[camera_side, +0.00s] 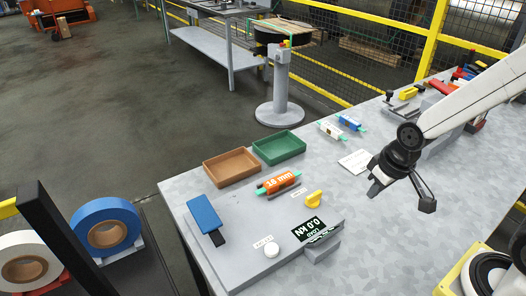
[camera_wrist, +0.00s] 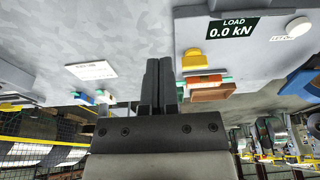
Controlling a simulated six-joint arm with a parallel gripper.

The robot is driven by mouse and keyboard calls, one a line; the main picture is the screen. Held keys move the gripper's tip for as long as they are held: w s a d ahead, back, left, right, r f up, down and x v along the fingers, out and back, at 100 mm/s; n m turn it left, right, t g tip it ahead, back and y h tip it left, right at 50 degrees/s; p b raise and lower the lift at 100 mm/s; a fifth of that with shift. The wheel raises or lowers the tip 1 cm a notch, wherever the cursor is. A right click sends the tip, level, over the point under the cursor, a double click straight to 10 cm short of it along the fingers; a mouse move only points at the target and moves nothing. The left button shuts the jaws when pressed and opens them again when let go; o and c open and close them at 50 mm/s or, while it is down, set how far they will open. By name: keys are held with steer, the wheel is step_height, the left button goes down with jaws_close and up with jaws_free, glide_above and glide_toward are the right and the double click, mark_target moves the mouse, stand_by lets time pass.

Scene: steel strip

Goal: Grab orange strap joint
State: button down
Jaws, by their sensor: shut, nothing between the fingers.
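The orange strap joint (camera_side: 279,182), with dark lettering and teal ends, lies on the grey test bench unit at the near end of the table in the side view. In the wrist view it seems to show as an orange strip (camera_wrist: 205,79) behind the yellow knob, partly hidden. My gripper (camera_side: 373,193) is in the air to the right of the joint and apart from it. In the wrist view my gripper's two dark fingers (camera_wrist: 159,62) are together and empty.
A yellow knob (camera_side: 314,198), a white button (camera_side: 275,249), a load display (camera_side: 309,229) and a blue block (camera_side: 204,213) surround the joint. Brown (camera_side: 231,167) and green (camera_side: 279,147) trays stand behind. White (camera_side: 331,129) and blue (camera_side: 349,122) joints lie farther back, near a white card (camera_side: 355,161).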

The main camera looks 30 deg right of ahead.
steer(key=shift+c, duration=1)
jaws_free()
steer(key=m+g, duration=0.2)
steer(key=m, duration=1.4)
glide_toward(288, 174)
steer(key=shift+s+d+f, duration=0.35)
steer(key=shift+s+f, duration=0.15)
steer(key=shift+s, duration=0.1)
steer(key=shift+w+a+f+m+g, duration=0.1)
steer(key=shift+w+a+m+g, duration=0.05)
steer(key=shift+w+m, duration=0.3)
steer(key=shift+w+a+f+m+g, duration=0.15)
steer(key=shift+w+m, duration=0.15)
steer(key=shift+m, duration=0.25)
steer(key=shift+f, duration=3.8)
